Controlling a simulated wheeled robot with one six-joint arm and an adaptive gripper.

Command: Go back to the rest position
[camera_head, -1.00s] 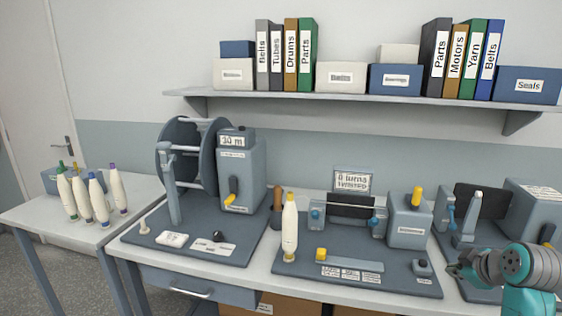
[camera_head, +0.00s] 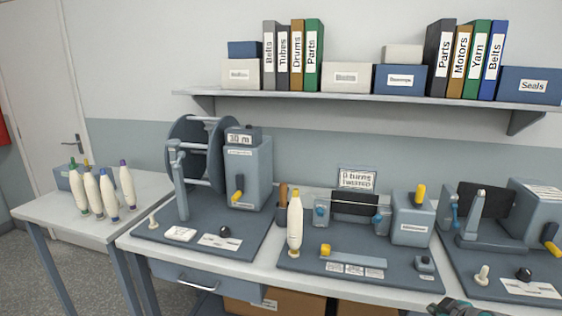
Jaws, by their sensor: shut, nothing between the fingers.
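The top of my gripper (camera_head: 457,306) shows at the bottom edge of the view, right of centre. It is shut and empty, low in front of the table's front edge, and mostly cut off by the frame. The rest of my arm is out of view. A white bobbin with a yellow tip (camera_head: 295,222) stands upright at the left end of the middle machine's base (camera_head: 300,258).
A winder with a large reel (camera_head: 195,155) stands left on the table (camera_head: 135,242). Another machine (camera_head: 530,210) stands at the right. Several bobbins (camera_head: 108,190) stand on the left side table (camera_head: 50,212). A shelf (camera_head: 350,97) with binders and boxes hangs above.

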